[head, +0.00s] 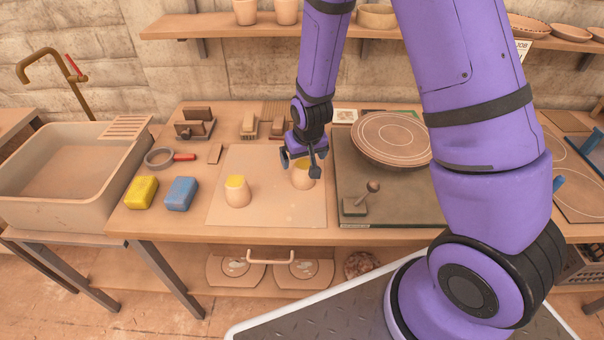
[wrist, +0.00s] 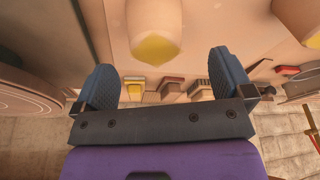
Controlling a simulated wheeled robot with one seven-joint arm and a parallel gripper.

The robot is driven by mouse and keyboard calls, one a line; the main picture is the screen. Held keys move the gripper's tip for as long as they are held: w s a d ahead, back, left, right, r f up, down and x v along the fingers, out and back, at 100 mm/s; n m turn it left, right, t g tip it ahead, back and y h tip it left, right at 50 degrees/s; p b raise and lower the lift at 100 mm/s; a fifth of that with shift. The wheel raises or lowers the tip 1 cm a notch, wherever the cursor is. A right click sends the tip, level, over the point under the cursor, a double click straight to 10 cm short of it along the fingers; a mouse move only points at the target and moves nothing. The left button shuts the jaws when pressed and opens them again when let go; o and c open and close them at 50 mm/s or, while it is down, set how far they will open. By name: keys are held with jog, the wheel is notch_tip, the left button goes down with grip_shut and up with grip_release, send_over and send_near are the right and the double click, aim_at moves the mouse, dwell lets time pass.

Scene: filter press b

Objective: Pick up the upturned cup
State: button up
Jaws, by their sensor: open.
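Two pale clay cups with yellow upper ends stand on a light board (head: 265,210). Both seem to narrow toward the yellow end; I cannot tell for sure which one is upturned. The right cup (head: 303,181) is just below my gripper (head: 299,165), which partly covers it. The left cup (head: 237,194) stands apart from it. In the wrist view, the nearer cup (wrist: 154,25) lies ahead of my gripper (wrist: 164,76), roughly centred between the spread fingers and not visibly touched. The other cup (wrist: 300,18) shows at the right edge.
A yellow sponge (head: 141,193) and a blue sponge (head: 181,194) lie left of the board, near the sink (head: 62,175). A dark mat (head: 385,212) with a small stand (head: 358,204) and a round wheel (head: 391,139) are at the right.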

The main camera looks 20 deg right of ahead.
aim_at(303, 164)
jog(key=shift+d+x, duration=0.15)
jog(key=shift+x, duration=1.4)
jog(key=shift+d+x, duration=0.1)
jog(key=shift+x, duration=1.45)
jog(key=shift+c, duration=0.3)
jog(key=c, duration=1)
